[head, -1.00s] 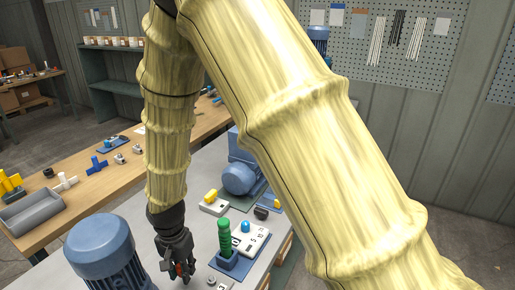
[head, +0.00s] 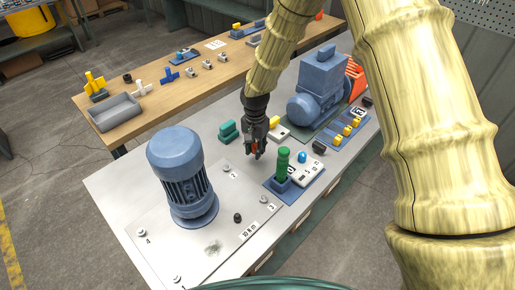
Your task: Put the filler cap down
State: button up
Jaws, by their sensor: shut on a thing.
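My gripper (head: 255,153) points down above the grey bench plate, beside the blue holder with the green-handled tool (head: 283,162). Its dark fingers are shut on a small red-orange piece (head: 255,148), which I take to be the filler cap. The fingers hide most of it, and I cannot tell whether it touches the surface below.
A blue motor (head: 182,175) stands to the left on the plate (head: 150,222). A blue pump unit (head: 318,88) stands behind at the right. A teal block (head: 229,131), a white tray with a blue knob (head: 302,158) and yellow-topped parts (head: 346,131) lie nearby. Clear plate shows in front.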

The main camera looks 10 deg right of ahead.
jog(key=shift+w+d+f, duration=0.15)
jog(key=shift+w, duration=0.25)
jog(key=shift+w+d+f, duration=0.1)
jog(key=shift+w+d, duration=0.05)
jog(key=shift+w, duration=0.2)
jog(key=shift+s+f+p, duration=0.2)
jog(key=shift+f+p, duration=0.2)
jog(key=shift+p, duration=0.15)
notch_tip(320, 180, down, 2)
jog(key=shift+w+f+p, duration=0.15)
jog(key=shift+f+p, duration=0.1)
jog(key=shift+p, duration=0.35)
jog(key=shift+f, duration=0.1)
jog(key=shift+f+b, duration=0.3)
jog(key=shift+f, duration=0.05)
jog(key=shift+f, duration=0.2)
jog(key=shift+s, duration=0.2)
